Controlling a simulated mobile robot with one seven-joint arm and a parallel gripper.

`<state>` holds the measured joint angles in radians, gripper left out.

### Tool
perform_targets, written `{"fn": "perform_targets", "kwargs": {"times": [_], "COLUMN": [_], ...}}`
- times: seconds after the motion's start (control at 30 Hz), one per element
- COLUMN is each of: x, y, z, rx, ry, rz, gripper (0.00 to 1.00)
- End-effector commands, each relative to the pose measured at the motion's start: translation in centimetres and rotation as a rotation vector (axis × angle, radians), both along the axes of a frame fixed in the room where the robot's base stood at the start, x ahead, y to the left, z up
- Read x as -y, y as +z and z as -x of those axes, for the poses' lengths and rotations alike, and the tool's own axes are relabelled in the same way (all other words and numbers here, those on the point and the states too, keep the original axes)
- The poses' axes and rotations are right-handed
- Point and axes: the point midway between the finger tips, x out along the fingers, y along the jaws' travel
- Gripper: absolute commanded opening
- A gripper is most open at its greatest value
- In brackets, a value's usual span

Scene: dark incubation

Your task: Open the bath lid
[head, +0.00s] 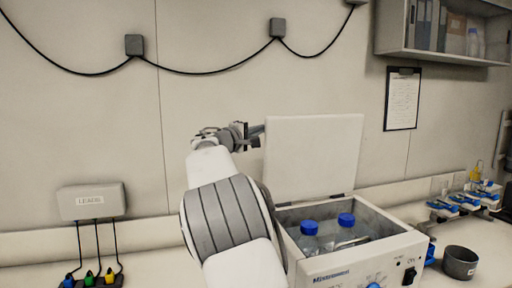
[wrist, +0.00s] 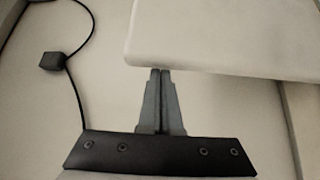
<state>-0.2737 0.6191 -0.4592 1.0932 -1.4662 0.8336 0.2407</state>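The bath lid (head: 315,155) is a pale flat panel standing upright at the back of the bath (head: 352,262), so the bath is open. Two blue-capped bottles (head: 310,240) show inside it. My gripper (head: 258,134) is at the lid's upper left edge. In the wrist view, the two fingers of my gripper (wrist: 160,72) are together with nothing seen between them. Their tips meet the near edge of the lid (wrist: 225,40) in the picture; I cannot tell whether they touch it. My arm hides the bath's left side.
A grey box labelled LEADS (head: 92,202) is at the left wall. A dark round pot (head: 460,263) stands right of the bath. A shelf (head: 445,50) and a clipboard (head: 402,98) are at the upper right. A black cable (head: 200,72) runs along the wall.

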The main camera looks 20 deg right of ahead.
Motion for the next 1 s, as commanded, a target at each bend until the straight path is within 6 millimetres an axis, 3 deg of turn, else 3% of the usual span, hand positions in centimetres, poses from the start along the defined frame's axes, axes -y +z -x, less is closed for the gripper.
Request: {"fn": "perform_targets", "kwargs": {"times": [0.03, 1.0], "x": [0.1, -0.3], "y": [-0.9, -1.4], "z": [0.5, 7.0], "rx": [0.018, 0.27], "ry": [-0.002, -0.002], "rz": [0.001, 0.015], "gripper": [0.0, 0.0]}}
